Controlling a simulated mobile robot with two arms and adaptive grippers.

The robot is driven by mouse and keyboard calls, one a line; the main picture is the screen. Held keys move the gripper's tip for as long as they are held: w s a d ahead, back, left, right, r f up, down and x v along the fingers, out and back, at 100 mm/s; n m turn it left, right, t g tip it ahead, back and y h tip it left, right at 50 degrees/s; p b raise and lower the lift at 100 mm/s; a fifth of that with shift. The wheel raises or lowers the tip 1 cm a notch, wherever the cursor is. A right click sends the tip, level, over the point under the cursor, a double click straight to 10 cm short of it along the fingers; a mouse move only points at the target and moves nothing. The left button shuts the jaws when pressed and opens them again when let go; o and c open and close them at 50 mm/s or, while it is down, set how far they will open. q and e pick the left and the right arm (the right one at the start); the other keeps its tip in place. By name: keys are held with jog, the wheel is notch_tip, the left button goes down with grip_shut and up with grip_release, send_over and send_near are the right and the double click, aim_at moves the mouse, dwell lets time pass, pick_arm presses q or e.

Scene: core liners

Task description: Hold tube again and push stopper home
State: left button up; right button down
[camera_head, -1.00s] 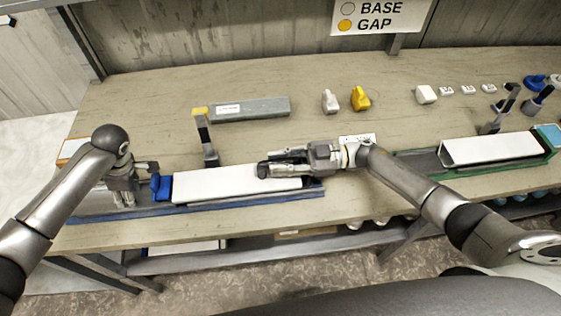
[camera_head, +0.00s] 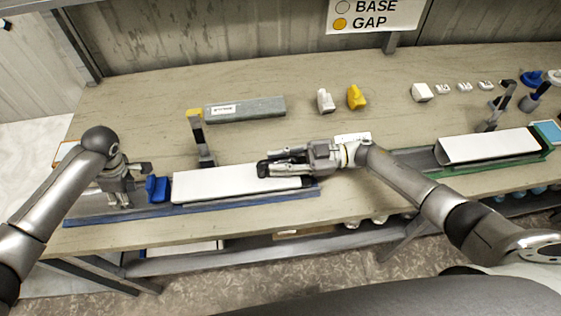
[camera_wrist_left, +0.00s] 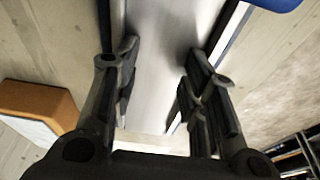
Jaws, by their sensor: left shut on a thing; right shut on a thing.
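The long white tube (camera_head: 225,184) lies in a blue-edged rack (camera_head: 205,206) at the front left of the bench. The blue stopper (camera_head: 157,190) sits at the tube's left end; how deep it is seated cannot be told. My right gripper (camera_head: 270,169) is shut on the tube near its right end. My left gripper (camera_head: 128,196) is over the rack, left of the stopper. In the left wrist view its fingers (camera_wrist_left: 160,90) stand apart with the rack's grey channel (camera_wrist_left: 165,50) between them; the contact is unclear. A blue piece shows at that view's top right corner.
A post with a yellow top (camera_head: 201,140) stands just behind the tube. A grey labelled box (camera_head: 245,110), a white piece (camera_head: 325,100) and a yellow piece (camera_head: 356,97) lie further back. Another white tube (camera_head: 487,146) lies in a green-edged rack at right.

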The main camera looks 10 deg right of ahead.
pick_arm(q)
jog(key=shift+a, duration=0.95)
jog(key=a+v, duration=0.2)
jog(key=v, duration=0.6)
jog(key=shift+w+r, duration=0.15)
jog(key=shift+r, duration=0.2)
jog(key=shift+a, duration=0.1)
jog(key=shift+s+d+f+h, duration=0.1)
jog(key=shift+d+f+h, duration=0.3)
jog(key=shift+f, duration=0.7)
jog(key=shift+s+d+f+h, duration=0.1)
jog(key=shift+d+f+h, duration=0.35)
jog(key=shift+f, duration=0.6)
jog(key=shift+s+d+f+h, duration=0.15)
jog(key=shift+f+h, duration=0.4)
jog(key=shift+f, duration=0.55)
jog(key=shift+w+f, duration=0.1)
jog(key=shift+f, duration=0.9)
